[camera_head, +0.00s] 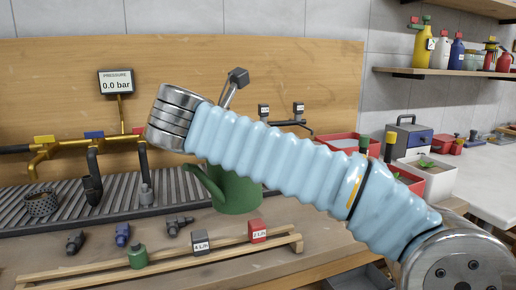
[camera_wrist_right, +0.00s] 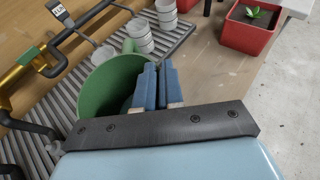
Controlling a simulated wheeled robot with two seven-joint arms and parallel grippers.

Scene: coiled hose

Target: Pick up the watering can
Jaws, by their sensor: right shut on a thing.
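The green watering can (camera_head: 236,192) stands on the wooden bench at the front of the slatted drain, its spout pointing up left in the head view. My right arm crosses in front of it and hides its upper part. In the right wrist view the can's round open top (camera_wrist_right: 100,85) faces the camera. My right gripper (camera_wrist_right: 157,72) has its blue fingers close together at the can's right side, shut on part of it. The exact gripped part is hidden. The head view does not show the right gripper's fingers. My left gripper is in neither view.
A wooden rack (camera_head: 160,262) with small labelled blocks lies in front. Several small fittings (camera_head: 122,235) lie left of the can. Pipes with coloured valves (camera_head: 45,148) run along the back board. Red planters (camera_head: 405,180) stand at the right, also in the wrist view (camera_wrist_right: 250,30).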

